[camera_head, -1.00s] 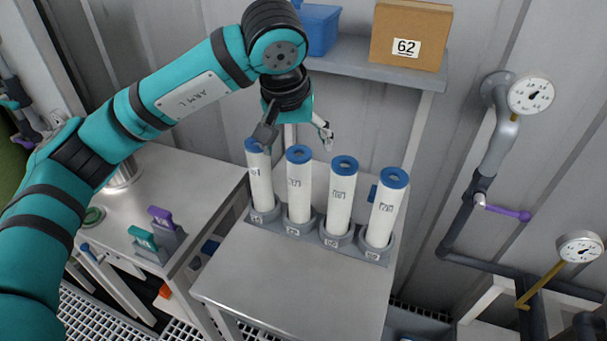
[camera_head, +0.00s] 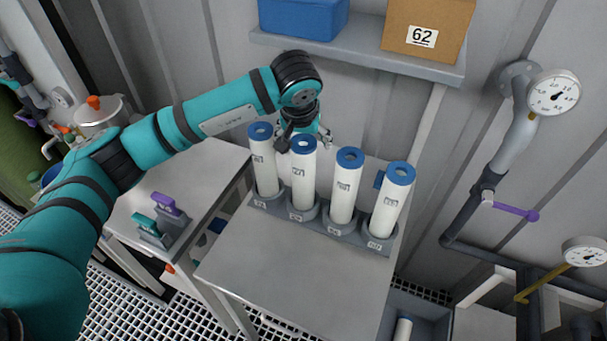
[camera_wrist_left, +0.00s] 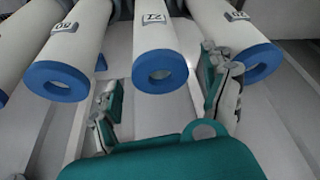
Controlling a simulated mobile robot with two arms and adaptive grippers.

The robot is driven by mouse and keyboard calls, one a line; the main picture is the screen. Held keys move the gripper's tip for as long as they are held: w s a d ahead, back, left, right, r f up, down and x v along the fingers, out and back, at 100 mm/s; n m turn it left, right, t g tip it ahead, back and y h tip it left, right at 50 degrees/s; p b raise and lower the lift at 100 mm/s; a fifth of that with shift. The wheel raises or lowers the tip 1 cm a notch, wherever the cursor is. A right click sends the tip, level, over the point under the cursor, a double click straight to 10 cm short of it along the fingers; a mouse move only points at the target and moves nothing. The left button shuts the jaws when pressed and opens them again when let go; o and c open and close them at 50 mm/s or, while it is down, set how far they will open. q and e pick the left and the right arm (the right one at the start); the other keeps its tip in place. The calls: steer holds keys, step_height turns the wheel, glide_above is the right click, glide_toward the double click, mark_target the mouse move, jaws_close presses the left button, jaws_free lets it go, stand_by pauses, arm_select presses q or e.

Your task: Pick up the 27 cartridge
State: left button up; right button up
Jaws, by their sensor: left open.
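Several white cartridges with blue ring caps stand in a grey rack. The second from left (camera_head: 302,180) has a two-digit label that may be 27, but I cannot read it surely. It appears to be the middle cartridge in the left wrist view (camera_wrist_left: 155,40). My left gripper (camera_head: 305,137) is open and empty behind its top. In the wrist view the gripper's fingers (camera_wrist_left: 163,100) are spread to either side of its blue cap, with no clear contact. The leftmost cartridge (camera_head: 264,165) is close to the left finger in the head view. My right gripper is out of view.
Cartridges to the right (camera_head: 345,190) (camera_head: 391,205) stand close by in the rack (camera_head: 330,232). A shelf (camera_head: 360,60) above holds a blue bin (camera_head: 303,18) and a box marked 62 (camera_head: 425,30). The table front (camera_head: 300,270) is clear. Pipes and gauges (camera_head: 553,93) are at right.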

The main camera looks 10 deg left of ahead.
mark_target(303, 179)
arm_select(q)
steer(key=p+x, duration=0.2)
steer(key=shift+f, duration=0.25)
steer(key=shift+p+x, duration=0.35)
steer(key=shift+x, duration=0.8)
steer(key=shift+w+f, duration=0.1)
steer(key=shift+f, duration=0.15)
steer(key=c, duration=1)
jaws_close()
